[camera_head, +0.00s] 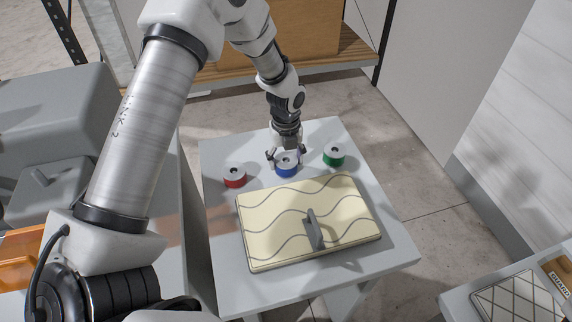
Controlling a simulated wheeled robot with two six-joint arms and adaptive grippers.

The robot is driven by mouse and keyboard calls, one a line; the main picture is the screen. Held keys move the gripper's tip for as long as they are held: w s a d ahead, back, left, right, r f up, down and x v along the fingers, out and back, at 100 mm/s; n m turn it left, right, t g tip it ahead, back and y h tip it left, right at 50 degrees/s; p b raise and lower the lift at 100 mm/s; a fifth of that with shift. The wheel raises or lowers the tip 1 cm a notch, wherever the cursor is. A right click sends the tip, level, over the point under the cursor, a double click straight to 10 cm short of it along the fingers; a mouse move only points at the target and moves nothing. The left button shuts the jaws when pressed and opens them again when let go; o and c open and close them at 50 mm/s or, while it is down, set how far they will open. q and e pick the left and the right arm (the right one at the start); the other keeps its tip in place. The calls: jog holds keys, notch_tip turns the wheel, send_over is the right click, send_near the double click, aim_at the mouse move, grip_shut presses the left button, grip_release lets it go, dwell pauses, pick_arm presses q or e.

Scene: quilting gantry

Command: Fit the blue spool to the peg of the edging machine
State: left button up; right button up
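The blue spool (287,171) stands upright on the light grey table, between a red and a green spool. My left gripper (286,158) reaches down over it from behind, with one finger on each side of it. I cannot tell whether the fingers touch the spool or stand just clear of it. A grey machine-like body (52,185) stands at the left, partly hidden by my arm. I cannot tell if it is the edging machine, and I see no clear peg. My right gripper is not in view.
The red spool (234,178) and green spool (334,156) stand close on either side. A cream wavy-patterned panel with a grey handle (314,230) lies in front on the table (225,276). An orange tray (22,262) is at left; another table holds a patterned panel (515,300) at lower right.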

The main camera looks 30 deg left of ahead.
pick_arm(q)
jog(key=c, duration=0.4)
jog(key=shift+r+p, duration=2.25)
jog(key=shift+r, duration=0.45)
jog(key=shift+c, duration=0.2)
